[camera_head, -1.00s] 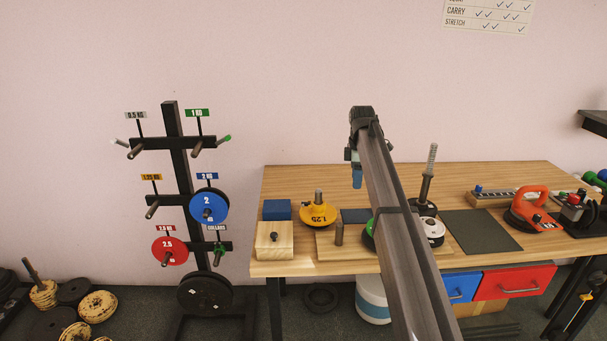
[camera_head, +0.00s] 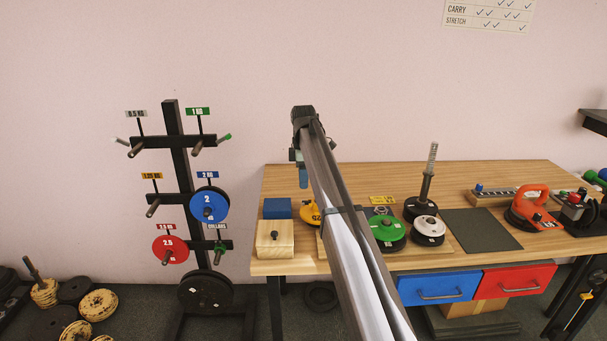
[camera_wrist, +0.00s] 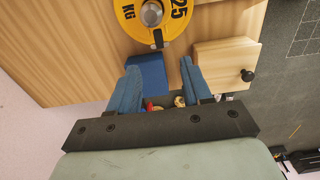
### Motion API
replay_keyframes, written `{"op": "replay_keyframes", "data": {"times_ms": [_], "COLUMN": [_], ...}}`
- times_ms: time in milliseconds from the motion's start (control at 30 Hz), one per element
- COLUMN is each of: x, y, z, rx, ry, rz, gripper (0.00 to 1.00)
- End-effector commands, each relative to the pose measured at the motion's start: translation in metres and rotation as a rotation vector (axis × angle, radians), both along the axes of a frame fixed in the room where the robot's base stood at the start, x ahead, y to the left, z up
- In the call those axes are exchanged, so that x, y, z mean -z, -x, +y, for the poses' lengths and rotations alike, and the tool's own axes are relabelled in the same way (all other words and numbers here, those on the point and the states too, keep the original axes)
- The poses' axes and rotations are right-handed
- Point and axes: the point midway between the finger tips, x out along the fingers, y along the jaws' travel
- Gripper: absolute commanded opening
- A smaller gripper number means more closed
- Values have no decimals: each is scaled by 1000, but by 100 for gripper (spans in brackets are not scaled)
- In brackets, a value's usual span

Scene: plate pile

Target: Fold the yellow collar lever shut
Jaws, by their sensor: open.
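The yellow plate (camera_head: 309,214) lies on the table, partly hidden by my arm in the head view. In the wrist view the yellow plate (camera_wrist: 131,17) is at the top, with a silver round hub (camera_wrist: 152,13) at its centre. A short dark lever-like part (camera_wrist: 158,38) sticks out from the hub across the plate's near rim. I cannot tell its exact angle. My gripper (camera_wrist: 160,68) has its blue fingers spread and empty, below the lever in the wrist view. In the head view my gripper (camera_head: 303,178) hangs above the table, close to the yellow plate.
A blue block (camera_head: 277,209) and a wooden box with a black knob (camera_head: 274,240) stand left of the plate. Green (camera_head: 384,229) and white-topped (camera_head: 428,229) plates, and a black post (camera_head: 427,185), are to the right. The dark mat (camera_head: 480,230) is bare.

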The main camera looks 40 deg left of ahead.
Motion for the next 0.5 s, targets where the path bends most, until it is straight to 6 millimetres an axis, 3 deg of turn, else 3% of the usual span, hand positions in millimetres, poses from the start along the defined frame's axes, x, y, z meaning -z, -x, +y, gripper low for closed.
{"op": "replay_keyframes", "data": {"times_ms": [500], "x": [34], "y": [0], "z": [-1], "rx": [0], "ry": [0], "rz": [0], "gripper": [49]}}
